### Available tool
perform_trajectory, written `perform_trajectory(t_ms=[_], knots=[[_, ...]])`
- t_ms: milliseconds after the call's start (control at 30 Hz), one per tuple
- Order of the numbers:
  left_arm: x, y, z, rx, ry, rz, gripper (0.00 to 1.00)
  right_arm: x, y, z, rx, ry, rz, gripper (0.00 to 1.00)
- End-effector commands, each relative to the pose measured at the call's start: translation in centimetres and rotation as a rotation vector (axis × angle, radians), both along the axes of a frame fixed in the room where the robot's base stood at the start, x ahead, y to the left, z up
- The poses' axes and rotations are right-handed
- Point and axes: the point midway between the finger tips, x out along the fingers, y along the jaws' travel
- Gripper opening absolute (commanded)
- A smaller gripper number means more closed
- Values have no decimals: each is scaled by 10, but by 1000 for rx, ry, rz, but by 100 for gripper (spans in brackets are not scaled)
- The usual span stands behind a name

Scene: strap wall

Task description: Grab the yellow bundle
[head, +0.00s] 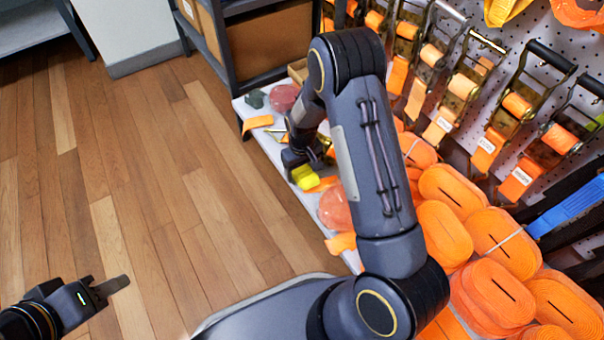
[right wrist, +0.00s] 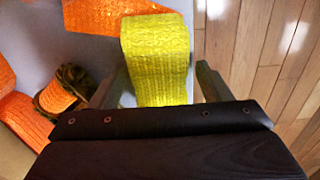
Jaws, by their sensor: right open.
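The yellow bundle (head: 304,177) lies at the left edge of the pale shelf, beside orange straps. It also shows in the right wrist view (right wrist: 158,50) as a woven yellow block. My right gripper (right wrist: 164,70) is open, with one finger on each side of the bundle's near end; contact cannot be told. In the head view my right gripper (head: 297,158) is at the bundle, partly hidden by its own arm. My left gripper (head: 108,290) is at the lower left over the floor, far from the bundle; its jaw opening is unclear.
Orange strap rolls (head: 445,190) are stacked to the right. Ratchet straps (head: 505,130) hang on the pegboard. Reddish discs (head: 284,97) and orange strap pieces (head: 341,243) lie on the narrow shelf (head: 262,135). The wooden floor (head: 140,180) at left is clear.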

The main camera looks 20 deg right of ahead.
Motion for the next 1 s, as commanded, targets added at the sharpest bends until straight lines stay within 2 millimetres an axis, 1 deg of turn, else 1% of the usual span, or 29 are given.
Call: perform_trajectory(t_ms=[33, 67, 400, 633, 767, 867, 1000], knots=[[0, 0, 0, 0, 0, 0, 36, 0, 0, 0, 0, 0, 0, 70], [0, 0, 0, 0, 0, 0, 36, 0, 0, 0, 0, 0, 0, 66], [0, 0, 0, 0, 0, 0, 36, 0, 0, 1, 0, 0, 0, 22], [0, 0, 1, 0, 0, 0, 36, 0, 0, 1, 0, 0, 0, 22], [0, 0, 4, 0, 0, 0, 36, 0, 0, 7, 0, -1, 0, 22], [0, 0, 8, 0, 0, 0, 36, 1, 0, 17, 0, -2, 1, 22], [0, 0, 19, 0, 0, 0, 36, -2, 1, 41, 0, -2, 2, 22]])
